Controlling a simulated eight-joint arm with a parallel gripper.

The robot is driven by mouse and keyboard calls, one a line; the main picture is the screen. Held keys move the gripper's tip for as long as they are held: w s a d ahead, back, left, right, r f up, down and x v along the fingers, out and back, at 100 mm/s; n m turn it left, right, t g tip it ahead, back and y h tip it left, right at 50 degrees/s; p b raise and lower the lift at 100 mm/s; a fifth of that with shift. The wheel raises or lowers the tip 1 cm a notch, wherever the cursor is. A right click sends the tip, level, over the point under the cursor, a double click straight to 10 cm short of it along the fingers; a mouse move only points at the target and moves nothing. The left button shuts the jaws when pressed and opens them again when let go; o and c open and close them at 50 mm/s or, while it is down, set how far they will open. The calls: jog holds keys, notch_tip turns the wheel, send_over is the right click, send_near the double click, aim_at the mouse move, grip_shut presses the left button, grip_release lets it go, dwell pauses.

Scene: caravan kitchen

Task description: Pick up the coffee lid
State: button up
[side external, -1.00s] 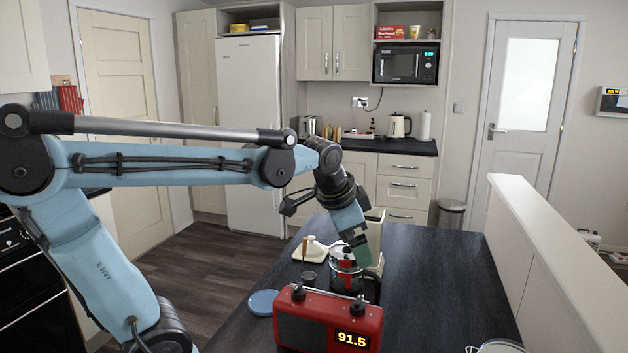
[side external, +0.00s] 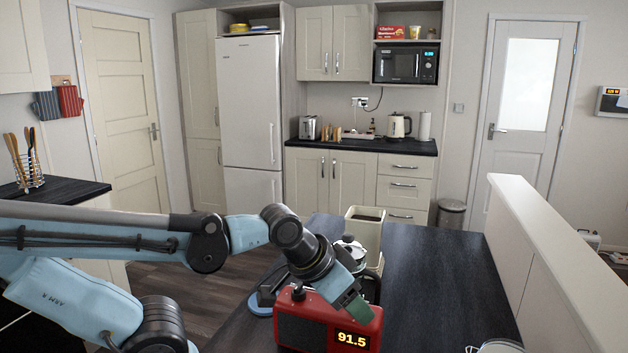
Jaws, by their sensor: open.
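I cannot pick out the coffee lid for sure. A cream canister (side external: 364,236) stands open on the dark worktop, with a dark inside. Just in front of it is a vessel with a rounded top (side external: 350,247), partly hidden by my wrist. A flat blue disc (side external: 257,307) lies left of the red radio, mostly covered by my arm. My gripper (side external: 358,310) points down and to the right, in front of the radio's upper part in this view. Its fingers overlap in the picture and I see nothing held. Its height and its distance from the radio are unclear.
The red radio (side external: 300,336) stands at the front of the dark worktop (side external: 440,270). A glass jar (side external: 500,347) shows at the bottom edge.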

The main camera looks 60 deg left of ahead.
notch_tip(320, 180, up, 11)
jog(key=w+a+n+t, duration=0.1)
jog(key=w+a, duration=0.3)
jog(key=a, duration=0.5)
jog(key=w+a+n+t, duration=0.15)
jog(key=w+a, duration=0.25)
jog(key=a, duration=0.4)
jog(key=s+a+n+t+y, duration=0.1)
jog(key=s+a+y, duration=0.15)
jog(key=a, duration=0.65)
jog(key=s+a+n+t+y, duration=0.1)
jog(key=s+a+t+y, duration=0.15)
jog(key=a, duration=0.75)
jog(key=shift+g, duration=0.3)
jog(key=f, duration=1.8)
jog(key=shift+w+a+f, duration=0.1)
jog(key=shift+a+f, duration=0.1)
jog(key=shift+a, duration=0.15)
jog(key=x, duration=0.6)
jog(key=shift+w+a+f, duration=0.1)
jog(key=shift+w, duration=0.05)
jog(key=shift+x, duration=2.75)
jog(key=shift+a, duration=0.1)
grip_shut()
